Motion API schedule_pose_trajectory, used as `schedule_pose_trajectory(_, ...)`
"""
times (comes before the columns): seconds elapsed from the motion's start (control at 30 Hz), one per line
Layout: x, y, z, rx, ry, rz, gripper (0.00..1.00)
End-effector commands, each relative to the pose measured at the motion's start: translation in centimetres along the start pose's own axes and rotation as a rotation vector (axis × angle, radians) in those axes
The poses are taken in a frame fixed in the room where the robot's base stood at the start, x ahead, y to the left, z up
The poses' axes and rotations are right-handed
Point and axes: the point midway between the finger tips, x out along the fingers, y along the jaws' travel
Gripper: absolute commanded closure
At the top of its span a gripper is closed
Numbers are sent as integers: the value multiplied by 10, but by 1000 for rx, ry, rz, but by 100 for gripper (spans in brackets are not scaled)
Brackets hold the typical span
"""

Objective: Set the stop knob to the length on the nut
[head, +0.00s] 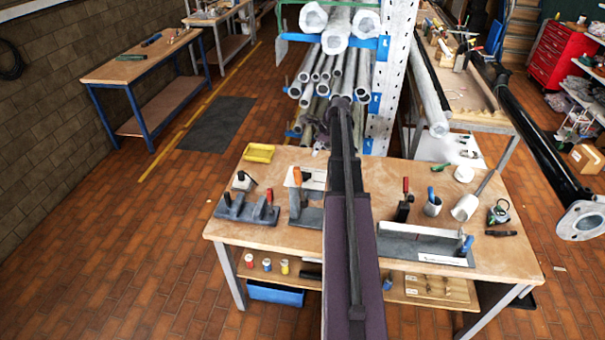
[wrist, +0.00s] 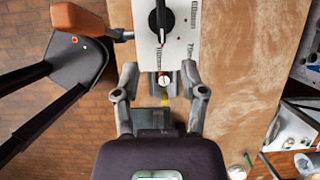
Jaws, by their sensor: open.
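The stop knob (wrist: 161,20) is black and sits on a white plate (wrist: 145,48) in the wrist view. Its long grip runs roughly up and down the picture. Labels in mm stand around it, too small to read surely. My gripper (wrist: 160,71) is open and empty, its fingertips either side of the plate's lower end, apart from the knob. A small round pale part (wrist: 165,82) shows between the fingers; I cannot tell whether it is the nut, and no length on it is readable. In the head view the white plate (head: 312,181) is partly hidden by my arm.
An orange handle (wrist: 78,19) stands left of the plate. The workbench (head: 270,235) also carries a clamp fixture (head: 245,209), a grey fixture with a white strip (head: 425,247), mugs and tools. A pipe rack (head: 335,60) stands behind. Bare wood lies right of the plate.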

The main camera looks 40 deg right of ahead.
Motion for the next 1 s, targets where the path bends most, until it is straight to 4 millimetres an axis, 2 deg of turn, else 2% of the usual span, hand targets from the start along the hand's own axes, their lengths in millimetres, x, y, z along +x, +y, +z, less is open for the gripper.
schedule_pose_trajectory(0.37, 13, -2, -7, 6, 0, -3, 46)
schedule_pose_trajectory(1.0, 63, -2, -8, 7, 0, -3, 46)
